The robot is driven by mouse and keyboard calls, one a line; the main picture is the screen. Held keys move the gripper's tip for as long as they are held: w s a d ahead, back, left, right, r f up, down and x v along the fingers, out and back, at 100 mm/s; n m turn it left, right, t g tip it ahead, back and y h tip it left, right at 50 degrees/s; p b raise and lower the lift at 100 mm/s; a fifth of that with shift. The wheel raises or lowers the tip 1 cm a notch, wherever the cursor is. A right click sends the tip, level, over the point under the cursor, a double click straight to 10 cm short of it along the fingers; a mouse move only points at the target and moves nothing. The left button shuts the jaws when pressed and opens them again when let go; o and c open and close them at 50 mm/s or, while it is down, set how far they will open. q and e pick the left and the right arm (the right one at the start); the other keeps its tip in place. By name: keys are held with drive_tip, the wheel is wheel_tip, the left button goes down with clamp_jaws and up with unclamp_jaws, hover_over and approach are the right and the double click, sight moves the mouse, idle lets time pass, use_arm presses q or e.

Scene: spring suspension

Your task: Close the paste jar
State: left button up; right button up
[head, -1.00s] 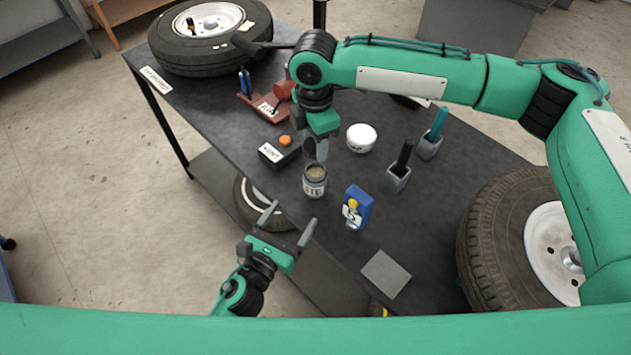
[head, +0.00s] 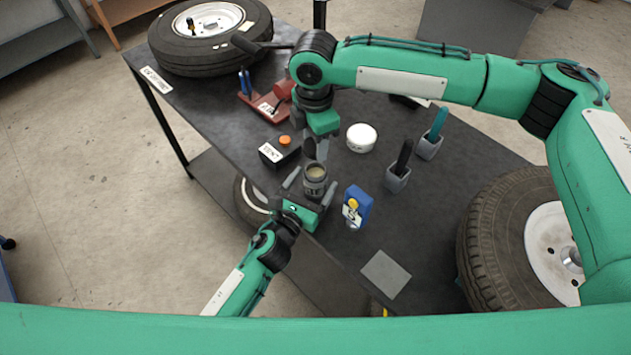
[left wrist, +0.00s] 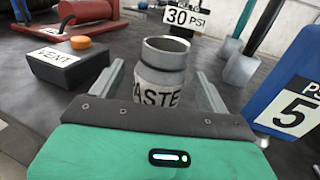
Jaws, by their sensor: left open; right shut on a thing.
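The paste jar (head: 315,182) stands upright on the dark table near its front edge, its top open and pale paste showing inside. In the left wrist view the jar (left wrist: 160,84) has a grey rim and a label reading "ASTE". My left gripper (head: 311,186) is open, one finger on each side of the jar; in the left wrist view gaps show beside it. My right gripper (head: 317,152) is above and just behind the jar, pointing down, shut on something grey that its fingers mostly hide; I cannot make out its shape. No separate lid is clearly visible.
A black VENT box (head: 279,152) with an orange button stands left of the jar, a blue PSI block (head: 357,206) to the right. A white round tin (head: 362,137) and grey holders (head: 397,179) stand behind right. A grey square pad (head: 386,274) lies in front.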

use_arm(q)
drive_tip(key=shift+w+d, duration=0.3)
drive_tip(key=shift+w, duration=0.2)
drive_tip(key=c, duration=1.5)
drive_tip(key=shift+o, duration=0.2)
use_arm(e)
hover_over(315, 175)
drive_tip(key=shift+w+f, duration=0.1)
drive_tip(key=shift+f, duration=2.4)
drive_tip(key=shift+f, duration=0.85)
drive_tip(key=shift+f, duration=0.55)
